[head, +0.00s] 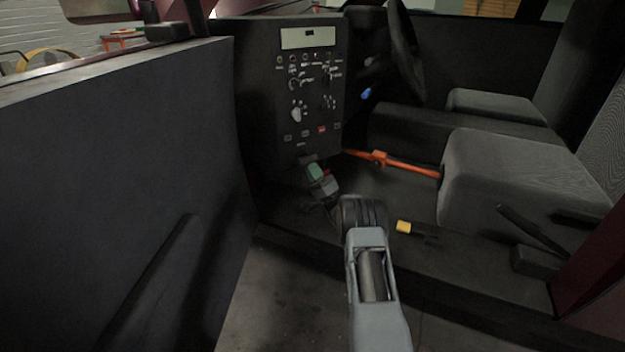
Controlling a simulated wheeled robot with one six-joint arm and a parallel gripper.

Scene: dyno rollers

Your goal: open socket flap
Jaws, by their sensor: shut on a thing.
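A dark control panel (312,95) stands upright inside the open car, with a pale display at its top and knobs, switches and small buttons below. My gripper (306,160) is at the panel's lower edge, with a green patch on its body behind the jaws. It is shut on what appears to be the socket flap, which is too small and dark to make out. The socket is hidden in the same dark area. I cannot tell how far the flap is tilted.
The open car door (120,180) fills the left side. An orange bar (390,163) runs from near the panel to the seat (510,180). A yellow-headed object (403,227) lies on the car floor near the sill. The steering wheel (405,50) is behind the panel.

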